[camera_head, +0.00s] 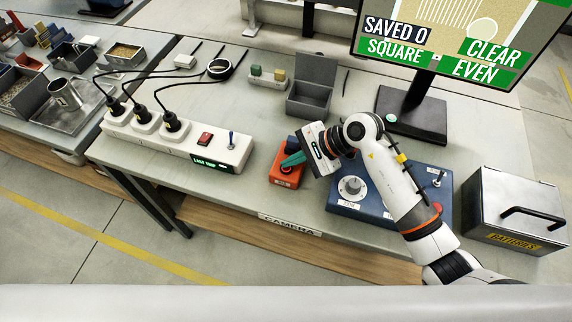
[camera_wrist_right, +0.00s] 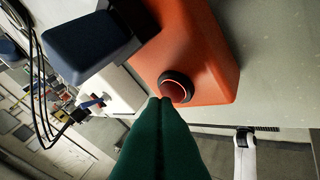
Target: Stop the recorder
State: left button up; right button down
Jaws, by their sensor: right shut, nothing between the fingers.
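An orange box (camera_head: 284,179), which I take to be the recorder, sits near the front edge of the table. It carries a dark blue block (camera_head: 292,144) at its back. In the right wrist view the orange box (camera_wrist_right: 203,55) has a round dark red button (camera_wrist_right: 178,88) with a black ring. My right gripper (camera_head: 284,166) is shut and empty, with its green fingers over the box. In the wrist view its fingertips (camera_wrist_right: 161,100) are at the edge of the button; I cannot tell whether they touch it. My left gripper is not in view.
A white power strip (camera_head: 180,143) with plugs, a red switch and a small lever stands left of the box. A blue panel (camera_head: 347,208) with a knob is to the right, partly under my arm. A monitor (camera_head: 449,53) reads "SAVED 0". A grey case (camera_head: 510,208) stands far right.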

jog(key=shift+f+b, duration=0.3)
jog(key=shift+b, duration=0.05)
jog(key=shift+r, duration=0.1)
dwell(0.4)
jog(key=shift+r, duration=0.75)
notch_tip(320, 180, up, 6)
jog(key=p, duration=0.2)
dwell(0.7)
